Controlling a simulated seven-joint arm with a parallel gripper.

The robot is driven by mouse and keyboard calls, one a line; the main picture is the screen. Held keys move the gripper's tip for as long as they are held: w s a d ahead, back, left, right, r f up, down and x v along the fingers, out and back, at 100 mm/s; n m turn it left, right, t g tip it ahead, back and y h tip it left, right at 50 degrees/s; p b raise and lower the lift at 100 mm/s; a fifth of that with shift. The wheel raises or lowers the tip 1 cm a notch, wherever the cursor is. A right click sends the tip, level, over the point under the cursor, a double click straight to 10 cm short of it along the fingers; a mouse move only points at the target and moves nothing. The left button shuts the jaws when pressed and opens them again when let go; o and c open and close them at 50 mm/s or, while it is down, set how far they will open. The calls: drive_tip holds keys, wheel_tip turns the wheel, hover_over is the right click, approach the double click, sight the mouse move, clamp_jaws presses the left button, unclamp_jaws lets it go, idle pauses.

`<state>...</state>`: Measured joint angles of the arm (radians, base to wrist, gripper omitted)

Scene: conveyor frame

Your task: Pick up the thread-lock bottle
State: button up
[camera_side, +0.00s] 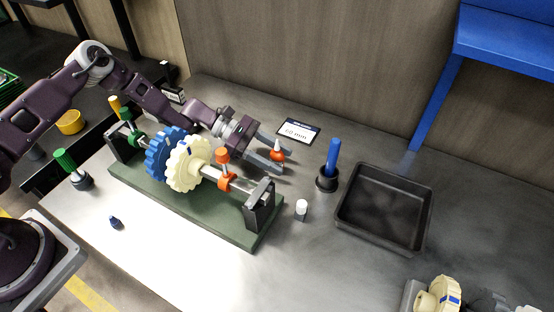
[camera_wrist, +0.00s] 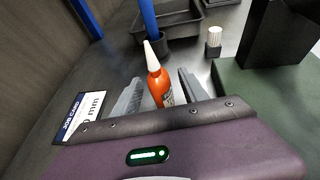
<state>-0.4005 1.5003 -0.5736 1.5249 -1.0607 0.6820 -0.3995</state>
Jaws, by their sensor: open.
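The thread-lock bottle (camera_side: 277,155) is an orange-red bottle with a white pointed nozzle. It stands upright on the bench behind the gear fixture. In the wrist view the bottle (camera_wrist: 159,84) is between my two fingers, its nozzle pointing up and its lower part hidden by my gripper body. My gripper (camera_side: 282,157) is open, low over the bench, with one finger on each side of the bottle. In the wrist view my gripper (camera_wrist: 160,86) shows a gap between each finger and the bottle.
A green-based fixture (camera_side: 225,232) with blue (camera_side: 157,160) and cream (camera_side: 177,175) gears lies in front of my gripper. A display card (camera_side: 298,131) is behind. A blue-handled tool in a black holder (camera_side: 327,183), a white-capped piece (camera_side: 301,208) and a black tray (camera_side: 345,215) are to the right.

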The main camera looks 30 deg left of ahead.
clamp_jaws()
drive_tip(key=shift+r, duration=0.15)
